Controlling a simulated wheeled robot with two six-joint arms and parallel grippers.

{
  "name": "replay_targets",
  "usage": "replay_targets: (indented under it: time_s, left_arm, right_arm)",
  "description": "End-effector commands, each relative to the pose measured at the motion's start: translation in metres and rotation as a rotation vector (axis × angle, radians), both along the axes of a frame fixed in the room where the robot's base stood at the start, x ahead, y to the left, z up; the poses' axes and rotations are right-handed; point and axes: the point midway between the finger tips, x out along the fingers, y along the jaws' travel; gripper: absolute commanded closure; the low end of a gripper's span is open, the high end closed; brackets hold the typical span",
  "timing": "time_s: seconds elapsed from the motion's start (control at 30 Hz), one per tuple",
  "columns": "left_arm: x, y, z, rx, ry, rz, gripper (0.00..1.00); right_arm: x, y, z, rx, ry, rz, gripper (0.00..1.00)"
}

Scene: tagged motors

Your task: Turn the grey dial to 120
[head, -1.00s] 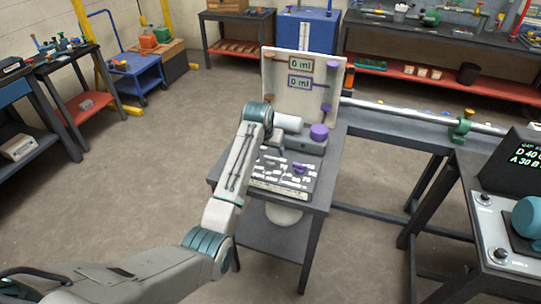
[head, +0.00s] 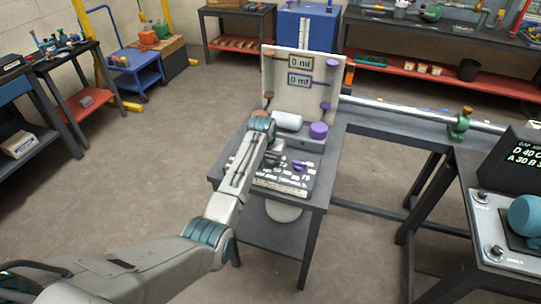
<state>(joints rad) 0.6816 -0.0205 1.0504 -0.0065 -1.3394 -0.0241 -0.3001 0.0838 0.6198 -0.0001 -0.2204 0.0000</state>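A sloped dial panel (head: 287,185) with dark and white markings lies on the front of the small grey table, below an upright board. Its numbers are too small to read surely. A purple knob (head: 299,167) shows on its right half. I cannot pick out a grey dial; my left arm covers the panel's left part. My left gripper (head: 272,158) is a small dark shape below the teal wrist, over the panel's upper left. Whether it touches anything, and whether its fingers are open, I cannot tell. My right gripper is not in view.
The upright board (head: 281,100) carries two readouts that look like "0 ml". A white cylinder (head: 287,120) and a large purple knob (head: 319,130) sit before it. A rail (head: 410,112) runs right. A bench with a teal motor (head: 526,214) stands at right.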

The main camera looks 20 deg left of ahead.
Motion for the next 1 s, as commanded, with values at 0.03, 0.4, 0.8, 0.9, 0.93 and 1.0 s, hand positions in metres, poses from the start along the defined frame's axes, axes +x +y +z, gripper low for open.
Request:
replay_targets:
  time_s: [0.03,0.4,0.8,0.9,0.93,1.0]
  left_arm:
    - [0.000,0.000,0.000,0.000,0.000,0.000,0.72]
    - [0.000,0.001,0.001,0.000,0.001,-0.051,0.74]
    - [0.001,0.003,0.002,0.001,0.000,-0.345,0.74]
    - [0.002,0.004,0.002,0.000,-0.001,-0.439,0.74]
    - [0.002,0.004,0.001,0.001,-0.001,-0.467,0.74]
    - [0.002,0.004,0.001,0.001,-0.001,-0.534,0.74]
  right_arm:
    - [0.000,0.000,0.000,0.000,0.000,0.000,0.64]
    - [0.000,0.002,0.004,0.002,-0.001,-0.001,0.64]
    - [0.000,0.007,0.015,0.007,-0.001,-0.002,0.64]
    - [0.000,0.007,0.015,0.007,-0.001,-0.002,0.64]
    - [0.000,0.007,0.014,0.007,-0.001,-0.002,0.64]
    - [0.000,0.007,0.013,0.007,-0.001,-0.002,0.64]
